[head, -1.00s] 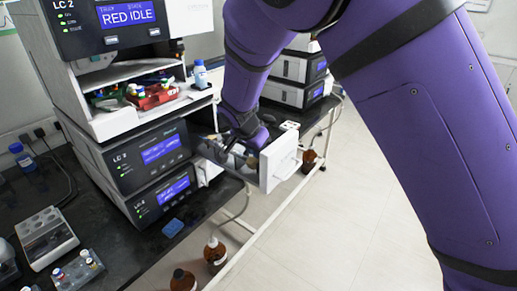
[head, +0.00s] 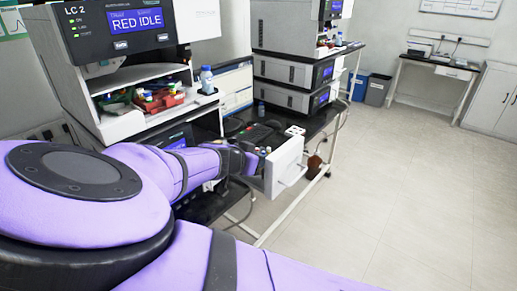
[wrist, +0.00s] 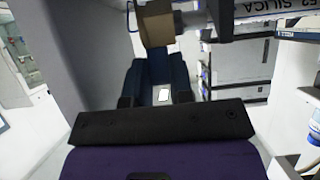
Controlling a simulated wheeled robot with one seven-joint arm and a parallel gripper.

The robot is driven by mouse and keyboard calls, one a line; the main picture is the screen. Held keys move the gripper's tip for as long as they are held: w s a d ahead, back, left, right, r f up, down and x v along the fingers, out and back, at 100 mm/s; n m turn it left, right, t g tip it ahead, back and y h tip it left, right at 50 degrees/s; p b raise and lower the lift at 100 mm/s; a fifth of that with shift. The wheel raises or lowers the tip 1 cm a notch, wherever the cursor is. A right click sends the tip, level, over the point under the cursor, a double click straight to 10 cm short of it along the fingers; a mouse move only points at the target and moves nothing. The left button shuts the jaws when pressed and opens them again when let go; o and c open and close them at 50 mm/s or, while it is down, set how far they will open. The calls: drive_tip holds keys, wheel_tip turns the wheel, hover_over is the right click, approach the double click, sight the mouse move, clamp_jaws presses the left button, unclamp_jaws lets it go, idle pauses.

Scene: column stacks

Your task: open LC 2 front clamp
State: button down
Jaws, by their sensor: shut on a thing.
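The LC 2 stack (head: 92,30) stands at the left of the head view, its upper display reading RED IDLE. A white panel (head: 283,167) juts out from the stack at bench height, beside the end of my arm. My gripper (wrist: 158,52) shows in the wrist view with its dark fingers shut on a tan block (wrist: 157,27), which appears to be the front clamp. A grey column (wrist: 262,12) with a partly visible SILICA label lies beside the block. In the head view my arm hides the gripper's fingertips and the clamp.
A red rack (head: 160,101) with small vials sits on the stack's shelf, and a blue-capped bottle (head: 207,80) stands near it. A second stack (head: 292,85) stands behind on the bench. The floor (head: 400,200) at the right is clear.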

drive_tip(key=shift+s+a+f+t+h, duration=0.15)
drive_tip(key=shift+s+f+t+h, duration=0.1)
drive_tip(key=shift+t+h, duration=0.4)
drive_tip(key=shift+s+a+f+t+h, duration=0.25)
drive_tip(key=shift+t+h, duration=0.15)
drive_tip(key=shift+t, duration=0.35)
drive_tip(key=shift+s+a+f+t+h, duration=0.1)
drive_tip(key=shift+s+f+t+h, duration=0.15)
drive_tip(key=shift+t+h, duration=0.4)
drive_tip(key=shift+t, duration=0.35)
drive_tip(key=c, duration=1)
unclamp_jaws()
drive_tip(key=shift+a, duration=0.1)
